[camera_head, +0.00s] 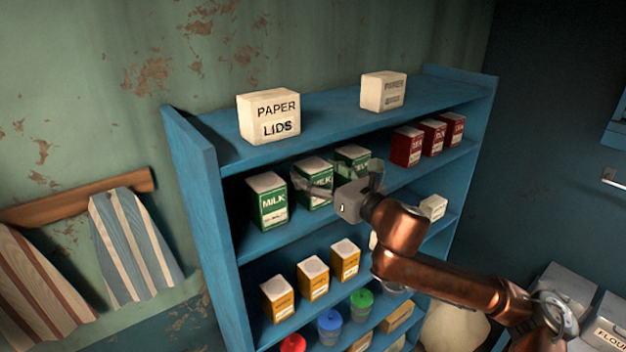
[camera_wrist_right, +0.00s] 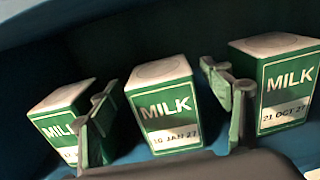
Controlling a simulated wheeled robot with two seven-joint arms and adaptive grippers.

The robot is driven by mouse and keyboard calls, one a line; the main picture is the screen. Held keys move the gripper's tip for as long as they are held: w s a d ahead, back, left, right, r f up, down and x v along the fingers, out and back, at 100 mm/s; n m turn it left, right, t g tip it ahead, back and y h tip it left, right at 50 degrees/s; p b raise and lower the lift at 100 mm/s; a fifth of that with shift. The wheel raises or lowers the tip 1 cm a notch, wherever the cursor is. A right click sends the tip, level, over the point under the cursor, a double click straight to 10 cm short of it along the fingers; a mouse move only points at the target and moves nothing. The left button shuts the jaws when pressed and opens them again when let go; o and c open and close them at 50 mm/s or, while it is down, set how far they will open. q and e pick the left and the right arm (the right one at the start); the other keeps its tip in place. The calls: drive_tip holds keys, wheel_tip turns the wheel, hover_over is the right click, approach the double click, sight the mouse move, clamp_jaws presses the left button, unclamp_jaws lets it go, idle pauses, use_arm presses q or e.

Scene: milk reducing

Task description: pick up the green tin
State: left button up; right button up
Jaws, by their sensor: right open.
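Three green tins with white tops and MILK labels stand upright in a row on the upper shelf: a left one (camera_head: 268,207), a middle one (camera_head: 316,172) and a right one (camera_head: 352,157). My right gripper (camera_head: 346,180) is open in front of them and partly hides the right one. In the right wrist view, the middle green tin (camera_wrist_right: 165,108) lies between the spread fingers of my right gripper (camera_wrist_right: 168,112). The left tin (camera_wrist_right: 62,115) is partly behind one finger, and the right tin (camera_wrist_right: 285,80) is beyond the other. My left gripper is out of view.
The blue shelf unit (camera_head: 205,180) carries several red cartons (camera_head: 407,146) to the right and yellow ones (camera_head: 313,277) below. A PAPER LIDS box (camera_head: 268,116) and another white box (camera_head: 384,92) stand on top. Neighbouring green tins leave narrow gaps.

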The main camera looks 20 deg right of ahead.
drive_tip(key=shift+w+a+r, duration=0.1)
drive_tip(key=shift+w+r, duration=0.05)
drive_tip(key=shift+w, duration=0.35)
drive_tip(key=shift+w+a, duration=0.2)
drive_tip(key=shift+w, duration=0.25)
drive_tip(key=shift+s+d, duration=0.1)
drive_tip(key=shift+s, duration=0.05)
drive_tip(key=shift+c, duration=1.2)
drive_tip(key=c, duration=1.4)
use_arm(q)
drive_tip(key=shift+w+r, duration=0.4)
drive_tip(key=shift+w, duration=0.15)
use_arm(e)
drive_tip(key=shift+c, duration=0.2)
